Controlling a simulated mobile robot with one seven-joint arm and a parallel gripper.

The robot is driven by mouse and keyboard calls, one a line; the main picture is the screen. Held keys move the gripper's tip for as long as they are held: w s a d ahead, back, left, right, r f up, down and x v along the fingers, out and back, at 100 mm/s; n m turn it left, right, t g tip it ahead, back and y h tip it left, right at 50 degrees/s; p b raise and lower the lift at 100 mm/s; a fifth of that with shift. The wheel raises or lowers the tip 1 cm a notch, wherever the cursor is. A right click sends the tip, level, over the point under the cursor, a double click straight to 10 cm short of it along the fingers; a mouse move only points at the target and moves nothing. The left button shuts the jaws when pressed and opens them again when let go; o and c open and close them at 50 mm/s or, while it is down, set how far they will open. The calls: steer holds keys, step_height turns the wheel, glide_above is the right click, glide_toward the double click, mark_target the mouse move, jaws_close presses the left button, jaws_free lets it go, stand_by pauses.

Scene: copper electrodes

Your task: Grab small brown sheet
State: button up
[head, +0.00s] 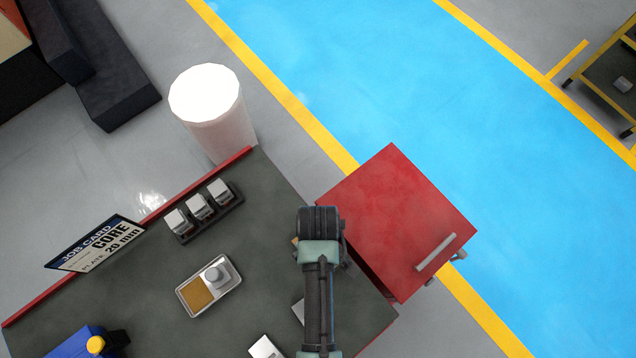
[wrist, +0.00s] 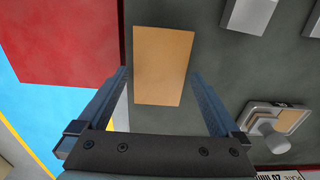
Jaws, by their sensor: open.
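A small brown sheet (wrist: 163,65) lies flat on the dark grey-green bench top in the wrist view. In the head view only a sliver of it (head: 295,242) shows beside my arm, which hides the rest. My gripper (wrist: 158,75) is open above it, with one finger to each side of the sheet's lower part in the wrist view. Nothing is held between the fingers. In the head view my arm covers the fingertips. Another brown piece (head: 196,294) lies in a small metal tray (head: 232,308) with a round knob-like part; this also shows in the wrist view (wrist: 288,118).
A red cabinet (head: 400,220) with a handle stands right of the bench (head: 150,320). Three metal blocks (head: 200,207) sit in a dark rack. A job card sign (head: 95,243) stands at the left edge. Pale blocks (head: 264,347) lie near the front.

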steer(key=shift+f, duration=0.2)
steer(key=c, duration=1.1)
steer(key=shift+o, duration=0.2)
steer(key=shift+r, duration=0.15)
